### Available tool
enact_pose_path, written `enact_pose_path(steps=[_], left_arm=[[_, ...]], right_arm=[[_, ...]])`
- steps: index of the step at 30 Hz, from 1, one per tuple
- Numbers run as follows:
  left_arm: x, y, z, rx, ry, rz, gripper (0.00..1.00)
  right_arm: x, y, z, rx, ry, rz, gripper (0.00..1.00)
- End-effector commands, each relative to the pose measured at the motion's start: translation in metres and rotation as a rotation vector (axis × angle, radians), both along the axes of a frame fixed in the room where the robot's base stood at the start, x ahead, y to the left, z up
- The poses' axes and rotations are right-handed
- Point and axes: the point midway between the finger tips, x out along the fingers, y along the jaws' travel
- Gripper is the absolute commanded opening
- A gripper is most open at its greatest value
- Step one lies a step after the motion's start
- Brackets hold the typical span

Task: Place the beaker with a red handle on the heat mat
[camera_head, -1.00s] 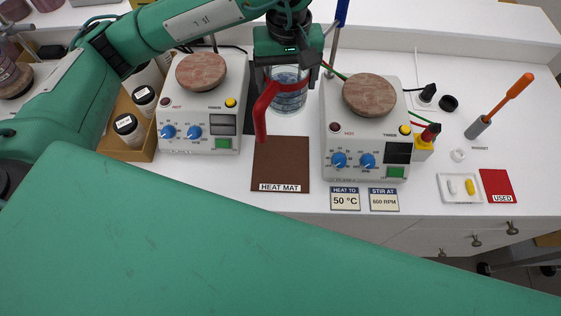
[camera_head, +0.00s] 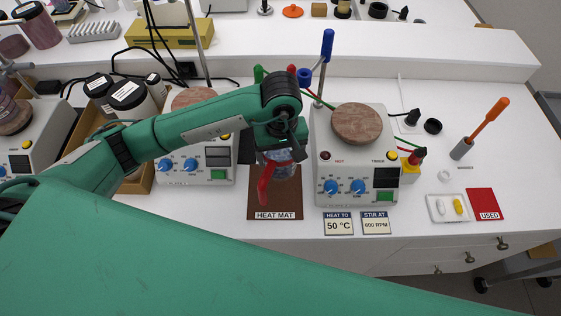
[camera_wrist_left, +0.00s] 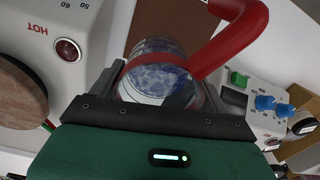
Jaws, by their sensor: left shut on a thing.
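The clear beaker (camera_head: 286,171) has a red handle (camera_head: 265,186) and bluish printing on its glass. My left gripper (camera_head: 280,152) is shut on the beaker from above and behind, hiding its upper part. In the left wrist view the beaker (camera_wrist_left: 152,78) sits between the two fingers, with the handle (camera_wrist_left: 232,42) at the upper right. The brown heat mat (camera_head: 288,203) lies on the bench between two hotplates. The beaker appears over the mat's rear part; I cannot tell whether it touches the mat. My right gripper is not in view.
Hotplates stand close at the left (camera_head: 194,174) and right (camera_head: 352,183) of the mat. A blue-tipped stand (camera_head: 325,58) rises behind the right one. A tray (camera_head: 434,211) and red card (camera_head: 485,204) lie farther right.

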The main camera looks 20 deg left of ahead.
Motion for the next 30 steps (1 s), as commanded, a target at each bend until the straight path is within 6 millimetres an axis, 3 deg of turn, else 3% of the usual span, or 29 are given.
enact_pose_path(steps=[18, 29, 30], left_arm=[[0.0, -0.001, -0.06, -0.002, 0.0, -0.001, 0.43], [0.001, 0.0, -0.065, -0.001, -0.003, -0.001, 0.43], [0.0, 0.0, -0.064, -0.001, -0.002, -0.001, 0.84]], right_arm=[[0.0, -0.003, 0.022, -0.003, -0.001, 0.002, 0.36], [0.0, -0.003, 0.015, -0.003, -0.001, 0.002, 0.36], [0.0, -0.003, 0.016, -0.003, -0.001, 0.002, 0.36]])
